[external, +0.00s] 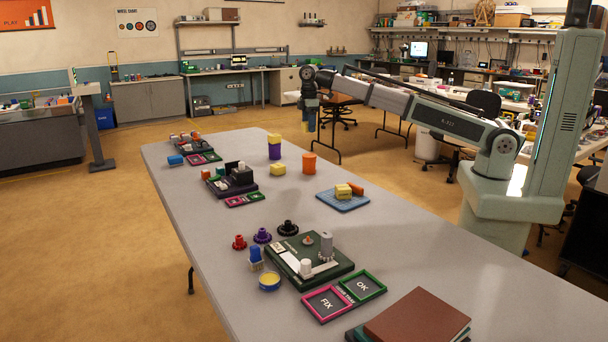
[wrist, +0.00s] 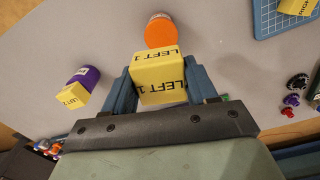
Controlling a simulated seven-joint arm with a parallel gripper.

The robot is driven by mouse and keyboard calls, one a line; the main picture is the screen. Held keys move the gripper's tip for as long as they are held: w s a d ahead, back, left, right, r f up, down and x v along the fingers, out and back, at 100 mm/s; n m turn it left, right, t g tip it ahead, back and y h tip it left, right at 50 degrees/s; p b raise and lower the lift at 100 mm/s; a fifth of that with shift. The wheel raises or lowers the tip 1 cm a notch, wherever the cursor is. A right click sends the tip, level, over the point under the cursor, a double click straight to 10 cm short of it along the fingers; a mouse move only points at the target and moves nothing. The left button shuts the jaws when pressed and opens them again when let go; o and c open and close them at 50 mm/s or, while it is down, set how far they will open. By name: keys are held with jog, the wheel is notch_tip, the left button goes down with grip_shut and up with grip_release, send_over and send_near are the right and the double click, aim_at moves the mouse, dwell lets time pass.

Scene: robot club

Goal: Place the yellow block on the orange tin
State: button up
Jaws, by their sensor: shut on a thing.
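My gripper (external: 309,118) hangs above the table, over the orange tin (external: 308,163). In the wrist view my gripper (wrist: 160,84) is shut on a yellow block (wrist: 158,80) marked LEFT 1, with one finger on each side. The orange tin (wrist: 159,30) shows just beyond the block in the wrist view, and the block covers its near edge. In the external view a clear gap separates the gripper from the tin, which stands upright on the table.
A purple tin (wrist: 85,74) with another yellow block (wrist: 72,98) on it stands left of the orange tin.

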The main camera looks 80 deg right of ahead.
aim_at(309, 155)
jog(key=shift+s+f+n, duration=0.1)
jog(key=shift+s+n, duration=0.05)
jog(key=shift+n, duration=0.95)
jog(key=shift+f, duration=4.9)
jog(key=shift+f, duration=0.1)
jog(key=o, duration=1.1)
notch_tip(309, 155, up, 12)
jog(key=shift+r, duration=0.1)
